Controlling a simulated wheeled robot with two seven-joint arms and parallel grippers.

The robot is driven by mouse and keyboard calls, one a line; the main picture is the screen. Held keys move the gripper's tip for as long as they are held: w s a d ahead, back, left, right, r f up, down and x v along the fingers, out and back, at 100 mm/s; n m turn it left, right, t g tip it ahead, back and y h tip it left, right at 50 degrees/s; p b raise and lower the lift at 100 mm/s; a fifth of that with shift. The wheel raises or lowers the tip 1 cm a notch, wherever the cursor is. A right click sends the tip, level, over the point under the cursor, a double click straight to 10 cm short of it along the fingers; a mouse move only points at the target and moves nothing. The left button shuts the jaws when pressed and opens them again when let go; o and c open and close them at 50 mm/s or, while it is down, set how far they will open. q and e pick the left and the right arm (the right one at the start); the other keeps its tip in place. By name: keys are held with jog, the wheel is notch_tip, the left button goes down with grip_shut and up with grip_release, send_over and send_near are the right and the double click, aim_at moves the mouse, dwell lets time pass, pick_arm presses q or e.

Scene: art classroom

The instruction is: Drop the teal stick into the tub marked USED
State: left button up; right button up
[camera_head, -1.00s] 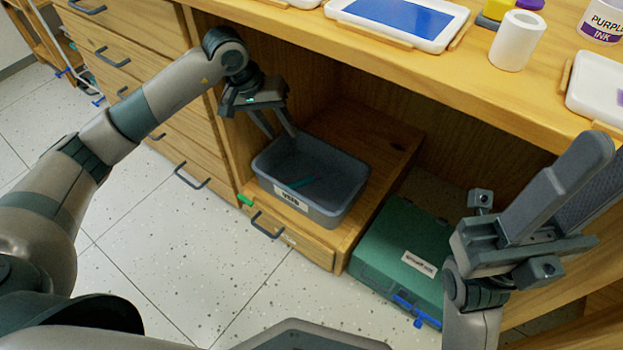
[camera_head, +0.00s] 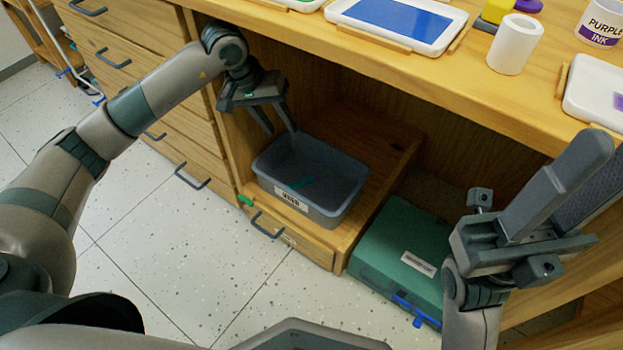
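The grey tub (camera_head: 340,207) with a white label stands on a low wooden drawer unit under the counter; the label's letters are blurred now but read USED a second ago. The teal stick (camera_head: 302,183) lies inside the tub, near its front wall. My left gripper (camera_head: 280,132) is above the tub's back left side, its two fingers pointing down and apart, with nothing between them. My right gripper (camera_head: 585,185) is in the right foreground, pointing up; its two fingers look apart and I see nothing held between them.
A green case (camera_head: 400,245) with blue latches sits to the right of the drawer unit. The wooden counter (camera_head: 420,75) overhangs the tub and bears a blue-topped tray (camera_head: 402,20), a white roll (camera_head: 515,43) and a purple ink jar (camera_head: 600,25). Speckled floor in front is clear.

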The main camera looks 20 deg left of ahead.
pick_arm(q)
jog(key=shift+r, duration=0.65)
